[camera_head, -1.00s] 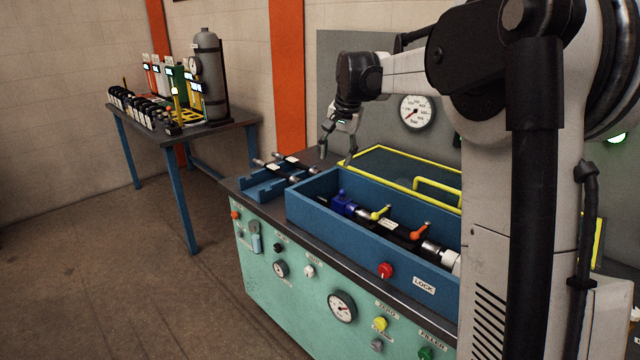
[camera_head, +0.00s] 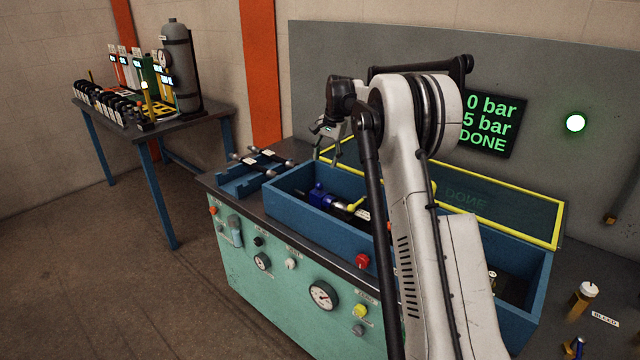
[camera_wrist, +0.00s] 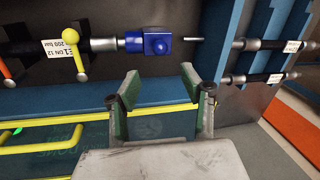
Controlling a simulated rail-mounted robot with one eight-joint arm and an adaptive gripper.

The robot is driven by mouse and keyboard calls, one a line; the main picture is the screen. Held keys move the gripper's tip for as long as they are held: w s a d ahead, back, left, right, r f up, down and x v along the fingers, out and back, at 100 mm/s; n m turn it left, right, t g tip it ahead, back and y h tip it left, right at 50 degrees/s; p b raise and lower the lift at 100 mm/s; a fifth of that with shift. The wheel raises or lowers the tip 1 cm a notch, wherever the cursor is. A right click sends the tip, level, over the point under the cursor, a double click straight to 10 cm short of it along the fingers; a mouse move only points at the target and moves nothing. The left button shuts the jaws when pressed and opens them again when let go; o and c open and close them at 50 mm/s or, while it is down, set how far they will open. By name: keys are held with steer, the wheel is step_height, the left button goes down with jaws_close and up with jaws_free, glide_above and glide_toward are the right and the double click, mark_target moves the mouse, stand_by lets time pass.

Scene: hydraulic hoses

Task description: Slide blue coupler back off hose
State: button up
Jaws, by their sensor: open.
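The blue coupler (camera_head: 321,196) sits in the left end of the blue trough (camera_head: 291,204), in line with the hose. In the wrist view the blue coupler (camera_wrist: 149,43) adjoins a dark hose (camera_wrist: 105,44) with a white label, and a thin metal pin stands apart on its other side. My gripper (camera_head: 327,160) is open and empty above the back edge of the trough. In the wrist view its two fingers (camera_wrist: 162,88) are spread, below and apart from the coupler. My arm hides the middle of the trough in the head view.
A yellow lever (camera_wrist: 72,50) is on the hose line. A yellow-framed lid (camera_head: 470,205) stands open behind the trough. Hoses lie on a blue rack (camera_head: 250,175) at the left. A green screen (camera_head: 487,125) reads DONE. A side table (camera_head: 165,125) holds several bottles.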

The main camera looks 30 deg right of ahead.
mark_target(320, 183)
steer(key=f, duration=0.3)
steer(key=w+a+f, duration=0.1)
steer(key=f, duration=0.6)
steer(key=shift+w+a+f+p, duration=0.15)
steer(key=shift+w+f+p, duration=0.15)
steer(key=shift+w+p, duration=0.1)
jaws_close()
